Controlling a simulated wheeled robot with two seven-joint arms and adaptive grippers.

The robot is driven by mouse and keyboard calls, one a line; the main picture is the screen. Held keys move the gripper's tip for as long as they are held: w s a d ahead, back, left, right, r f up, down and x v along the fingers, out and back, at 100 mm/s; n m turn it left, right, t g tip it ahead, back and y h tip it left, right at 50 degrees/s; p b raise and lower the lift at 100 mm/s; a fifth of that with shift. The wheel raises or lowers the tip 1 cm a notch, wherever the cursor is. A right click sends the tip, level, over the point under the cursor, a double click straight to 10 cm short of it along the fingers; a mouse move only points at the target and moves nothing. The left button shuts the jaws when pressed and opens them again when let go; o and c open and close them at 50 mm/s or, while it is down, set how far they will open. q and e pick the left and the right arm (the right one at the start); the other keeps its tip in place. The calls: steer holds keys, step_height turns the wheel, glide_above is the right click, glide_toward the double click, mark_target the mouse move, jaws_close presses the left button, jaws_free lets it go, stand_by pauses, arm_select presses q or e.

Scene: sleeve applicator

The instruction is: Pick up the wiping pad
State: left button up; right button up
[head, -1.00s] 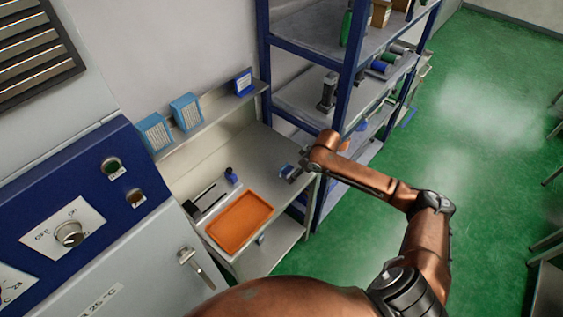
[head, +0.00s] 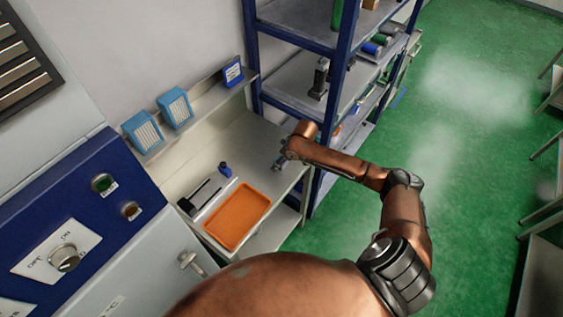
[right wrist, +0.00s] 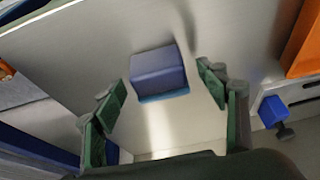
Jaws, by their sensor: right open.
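In the right wrist view the wiping pad, a blue block (right wrist: 158,72) with a lighter blue strip along its lower edge, lies on the pale bench top. My right gripper (right wrist: 163,95) is open, with its green-padded fingers on either side of the block and apart from it. Nothing is held. In the head view my right gripper (head: 280,160) is over the right part of the bench (head: 250,145), and the pad cannot be made out clearly beneath it. My left gripper is not in view.
An orange tray (head: 238,216) lies on the bench, also at the right of the wrist view (right wrist: 306,45). A small blue item with a dark top (head: 225,170) stands behind it. Blue boxes (head: 175,107) sit on the ledge above. A blue-framed rack (head: 345,60) stands just right.

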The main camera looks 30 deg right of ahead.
steer(key=c, duration=1.3)
steer(key=shift+c, duration=0.2)
steer(key=shift+r, duration=0.55)
arm_select(q)
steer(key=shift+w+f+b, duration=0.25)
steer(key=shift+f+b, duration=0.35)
steer(key=shift+b, duration=0.05)
arm_select(e)
steer(key=s+a+r, duration=0.3)
steer(key=s+r, duration=0.8)
steer(key=s, duration=0.2)
steer(key=shift+s+r, duration=0.3)
steer(key=shift+r, duration=0.1)
steer(key=shift+a, duration=0.1)
